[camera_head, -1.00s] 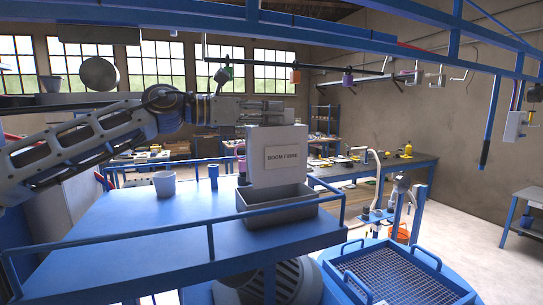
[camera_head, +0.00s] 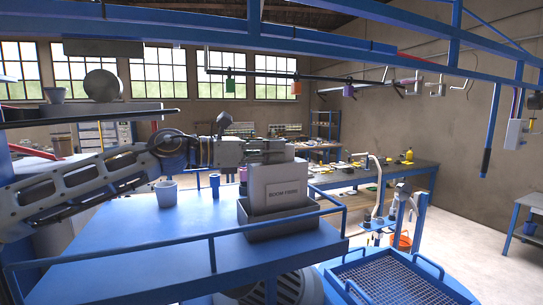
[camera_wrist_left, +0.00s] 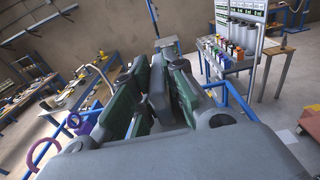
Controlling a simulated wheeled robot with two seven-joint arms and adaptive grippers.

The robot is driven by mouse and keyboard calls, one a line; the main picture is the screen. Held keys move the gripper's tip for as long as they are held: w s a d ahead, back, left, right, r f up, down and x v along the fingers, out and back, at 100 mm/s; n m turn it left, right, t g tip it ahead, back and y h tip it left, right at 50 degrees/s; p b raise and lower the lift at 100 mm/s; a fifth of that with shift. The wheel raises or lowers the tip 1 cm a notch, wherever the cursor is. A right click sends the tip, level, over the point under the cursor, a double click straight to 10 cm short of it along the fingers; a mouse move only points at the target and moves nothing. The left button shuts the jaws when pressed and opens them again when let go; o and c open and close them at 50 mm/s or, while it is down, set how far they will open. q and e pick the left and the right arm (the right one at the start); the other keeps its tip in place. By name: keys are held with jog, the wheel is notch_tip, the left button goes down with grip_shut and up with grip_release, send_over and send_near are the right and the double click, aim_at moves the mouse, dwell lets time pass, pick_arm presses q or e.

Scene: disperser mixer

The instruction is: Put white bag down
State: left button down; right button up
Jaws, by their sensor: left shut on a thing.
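The white bag (camera_head: 279,178), a pale box-like pack with a printed label on its front, stands upright at the grey tray (camera_head: 285,228). Its lower end is behind the tray's front wall, so I cannot see whether it touches the bottom. My left gripper (camera_head: 283,150) is shut on the top of the bag. In the left wrist view, the left gripper's fingers (camera_wrist_left: 157,97) with green pads close on a grey-looking piece between them. My right gripper is not in view.
The tray stands on a blue platform (camera_head: 130,240) with blue rails (camera_head: 200,242). A pale cup (camera_head: 166,193) and a small blue cylinder (camera_head: 215,180) stand left of it. A blue-framed mesh basket (camera_head: 395,278) is at lower right. Blue beams run overhead.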

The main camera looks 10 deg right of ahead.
pick_arm(q)
jog(key=shift+f, duration=0.85)
jog(key=c, duration=1.4)
grip_release()
jog(key=shift+f, duration=0.1)
jog(key=shift+c, duration=0.2)
jog(key=shift+r, duration=0.2)
jog(key=shift+b+v, duration=0.35)
jog(key=shift+v, duration=0.65)
jog(key=b+v, duration=0.3)
jog(key=v, duration=0.7)
